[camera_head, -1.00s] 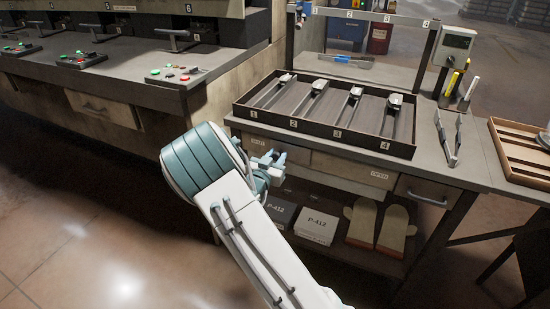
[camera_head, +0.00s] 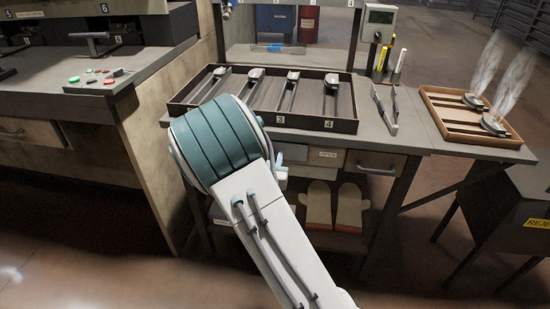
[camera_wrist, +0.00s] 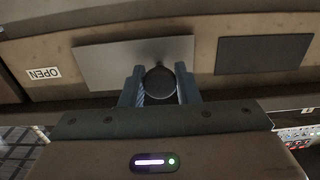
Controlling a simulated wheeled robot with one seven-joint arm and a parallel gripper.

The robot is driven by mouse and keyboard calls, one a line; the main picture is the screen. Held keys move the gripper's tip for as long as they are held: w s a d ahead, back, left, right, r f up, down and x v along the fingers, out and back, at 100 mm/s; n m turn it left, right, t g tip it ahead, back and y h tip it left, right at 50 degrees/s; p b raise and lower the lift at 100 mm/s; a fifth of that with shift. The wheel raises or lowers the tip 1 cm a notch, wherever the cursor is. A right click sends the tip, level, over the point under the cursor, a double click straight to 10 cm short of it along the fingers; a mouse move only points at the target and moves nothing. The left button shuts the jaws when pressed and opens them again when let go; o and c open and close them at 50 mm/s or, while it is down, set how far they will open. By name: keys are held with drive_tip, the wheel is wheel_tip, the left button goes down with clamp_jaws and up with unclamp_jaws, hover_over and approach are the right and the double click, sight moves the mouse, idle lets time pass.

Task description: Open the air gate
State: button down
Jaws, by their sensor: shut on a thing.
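The air gate shows in the wrist view as a pale metal plate (camera_wrist: 105,65) on the bench front, with a dark round knob (camera_wrist: 159,82). My gripper (camera_wrist: 160,88) is shut on this knob, one finger on each side. A dark rectangle (camera_wrist: 263,55), which looks like an opening, lies to the right of the plate. An OPEN label (camera_wrist: 44,73) is on the left, a short way from the plate. In the head view the OPEN label (camera_head: 328,155) is just right of my gripper (camera_head: 279,165); my arm hides most of the gate there.
A dark tray (camera_head: 300,122) with several brake shoes is on the bench, beside tongs (camera_head: 386,108). A wooden rack (camera_head: 470,131) with two steaming shoes stands at right, above a reject bin (camera_head: 490,225). Mitts (camera_head: 333,205) hang or rest below. A press control bench (camera_head: 60,110) is at left.

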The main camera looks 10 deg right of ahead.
drive_tip(key=c, duration=1.1)
unclamp_jaws()
drive_tip(key=shift+c, duration=0.2)
drive_tip(key=shift+s, duration=0.15)
drive_tip(key=p+v, duration=0.6)
drive_tip(key=v, duration=0.7)
drive_tip(key=shift+s+p, duration=0.3)
drive_tip(key=shift+p, duration=0.05)
drive_tip(key=shift+a+f, duration=0.1)
drive_tip(key=shift+a, duration=0.05)
